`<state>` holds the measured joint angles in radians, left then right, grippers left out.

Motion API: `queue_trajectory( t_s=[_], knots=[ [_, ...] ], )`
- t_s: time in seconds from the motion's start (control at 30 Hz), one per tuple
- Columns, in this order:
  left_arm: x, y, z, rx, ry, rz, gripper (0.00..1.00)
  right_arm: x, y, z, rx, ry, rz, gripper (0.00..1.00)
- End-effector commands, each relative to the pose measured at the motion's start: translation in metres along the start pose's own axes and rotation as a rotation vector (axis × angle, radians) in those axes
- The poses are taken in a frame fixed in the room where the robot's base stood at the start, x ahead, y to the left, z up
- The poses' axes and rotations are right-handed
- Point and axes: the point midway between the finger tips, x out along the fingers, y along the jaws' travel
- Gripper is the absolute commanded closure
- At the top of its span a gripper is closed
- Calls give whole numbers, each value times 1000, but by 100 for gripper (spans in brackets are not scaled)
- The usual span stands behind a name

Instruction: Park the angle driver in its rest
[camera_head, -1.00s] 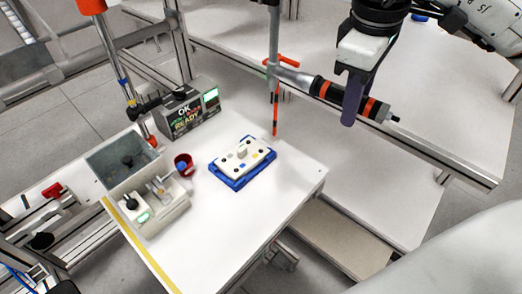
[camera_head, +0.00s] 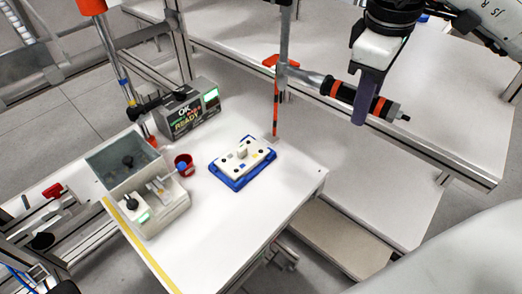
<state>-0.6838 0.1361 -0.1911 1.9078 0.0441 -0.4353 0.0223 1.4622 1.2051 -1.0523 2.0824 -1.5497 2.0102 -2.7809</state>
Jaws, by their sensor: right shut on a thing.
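The angle driver (camera_head: 338,91) is a dark cylinder with orange bands and a grey angle head at its left end. My right gripper (camera_head: 365,105) is shut around its body and holds it in the air, roughly level, beyond the table's right far side. A grey upright tube (camera_head: 286,35) meets the driver's head and runs up out of view. An orange piece (camera_head: 270,62), seemingly the rest, shows at the head, on top of a thin orange-and-dark post (camera_head: 276,115). The head partly hides it, and I cannot tell whether they touch. My left gripper is not in view.
The white table (camera_head: 230,225) carries a blue fixture with a white plate (camera_head: 243,160), a red cup (camera_head: 184,165), a grey bin unit (camera_head: 168,208) and an "OK READY" display box (camera_head: 190,115).

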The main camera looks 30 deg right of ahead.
Motion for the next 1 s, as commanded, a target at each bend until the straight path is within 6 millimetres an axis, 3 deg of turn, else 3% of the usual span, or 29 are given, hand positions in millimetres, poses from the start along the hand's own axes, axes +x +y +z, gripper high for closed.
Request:
queue_trajectory(
  t_s=[0.4,0.9,0.93,1.0],
  knots=[
    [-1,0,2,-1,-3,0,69,6,38,-26,3,1,-1,100],
    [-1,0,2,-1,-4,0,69,6,42,-28,1,1,0,100],
    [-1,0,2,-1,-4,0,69,6,42,-28,1,1,0,72],
    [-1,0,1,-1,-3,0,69,6,42,-28,1,1,0,60]
  ],
)
